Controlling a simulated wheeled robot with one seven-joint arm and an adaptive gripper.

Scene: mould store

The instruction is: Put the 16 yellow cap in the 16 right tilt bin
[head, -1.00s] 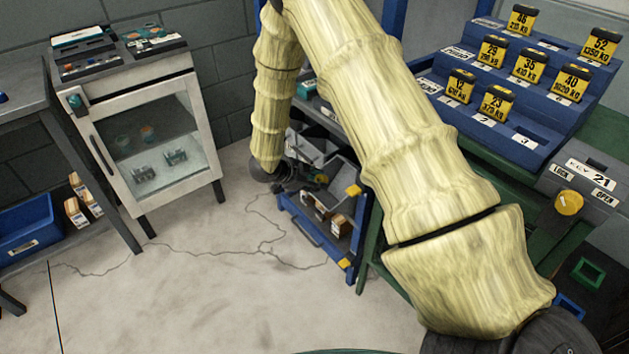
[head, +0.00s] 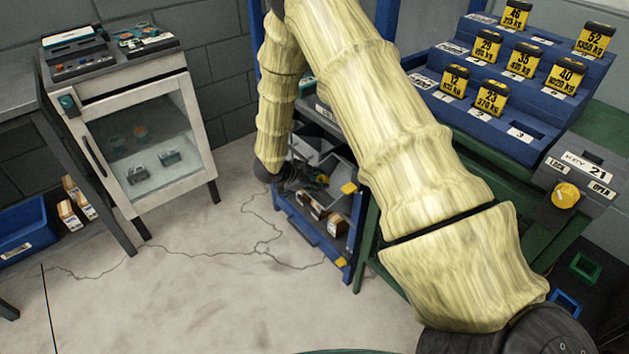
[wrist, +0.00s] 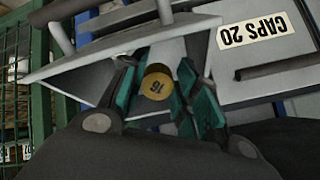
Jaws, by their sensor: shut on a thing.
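The yellow cap (wrist: 157,83) carries the number 16, upside down in the wrist view. My gripper (wrist: 158,94) is shut on it, with a teal-padded finger on each side. In the head view my gripper (head: 291,177) is a dark shape, partly hidden, at the grey bins of a blue rack. In the wrist view a grey tilt bin (wrist: 85,83) with slanted walls lies just beyond the cap and fingers. I cannot tell whether the cap is inside it. I see no label marking a 16 right bin.
A grey bin front labelled CAPS 20 (wrist: 285,64) is close on the right in the wrist view. The blue rack (head: 310,245) holds small boxes lower down. Green mesh (wrist: 12,85) stands at left. A stepped blue stand (head: 490,135) with yellow weights stands at right; floor (head: 190,290) is clear.

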